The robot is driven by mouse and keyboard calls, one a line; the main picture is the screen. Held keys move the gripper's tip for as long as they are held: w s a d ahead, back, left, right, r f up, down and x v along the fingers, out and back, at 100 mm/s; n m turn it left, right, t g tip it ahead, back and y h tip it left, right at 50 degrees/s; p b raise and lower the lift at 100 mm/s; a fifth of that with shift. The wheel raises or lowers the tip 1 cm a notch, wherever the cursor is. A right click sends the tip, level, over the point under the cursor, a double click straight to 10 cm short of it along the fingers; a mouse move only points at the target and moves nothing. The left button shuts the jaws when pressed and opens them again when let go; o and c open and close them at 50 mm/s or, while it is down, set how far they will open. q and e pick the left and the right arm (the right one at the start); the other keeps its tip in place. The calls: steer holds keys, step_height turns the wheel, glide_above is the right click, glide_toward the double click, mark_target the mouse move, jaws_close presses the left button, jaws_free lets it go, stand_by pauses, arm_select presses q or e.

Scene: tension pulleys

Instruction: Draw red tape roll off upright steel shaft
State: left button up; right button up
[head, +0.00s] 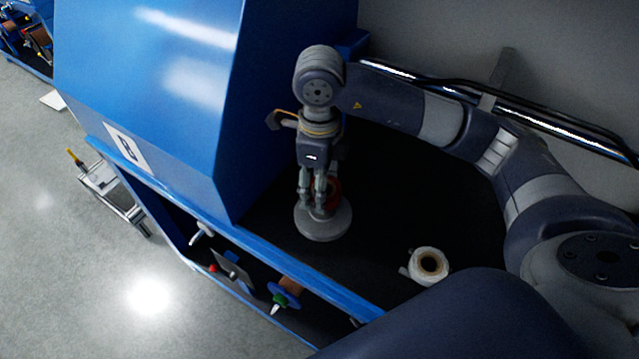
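The red tape roll (335,191) shows only in part, behind and to the right of my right gripper's fingers. It is above a round grey base (323,226) on the dark work surface. The upright steel shaft cannot be made out behind the fingers. My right gripper (315,208) points straight down over the base, its fingertips at the level of the roll or just below it. Whether the fingers touch or grip the roll cannot be told. My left gripper is not in view.
A cream tape roll (428,264) lies to the right on the dark surface (385,215). A large blue housing (160,90) stands close on the left. Below the blue front edge (300,265), a lower shelf holds tools. Cables run along the back wall.

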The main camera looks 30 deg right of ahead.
steer(key=shift+r+p, duration=0.55)
steer(key=shift+r, duration=0.85)
steer(key=shift+r+p, duration=0.55)
steer(key=shift+r, duration=0.45)
steer(key=shift+r+p, duration=0.6)
steer(key=shift+r, duration=0.5)
steer(key=shift+s+a+r+p, duration=0.1)
steer(key=shift+s+r+p, duration=0.1)
steer(key=shift+r+p, duration=0.7)
steer(key=shift+s+a+r, duration=0.2)
steer(key=shift+s+r, duration=0.25)
steer(key=shift+r, duration=0.15)
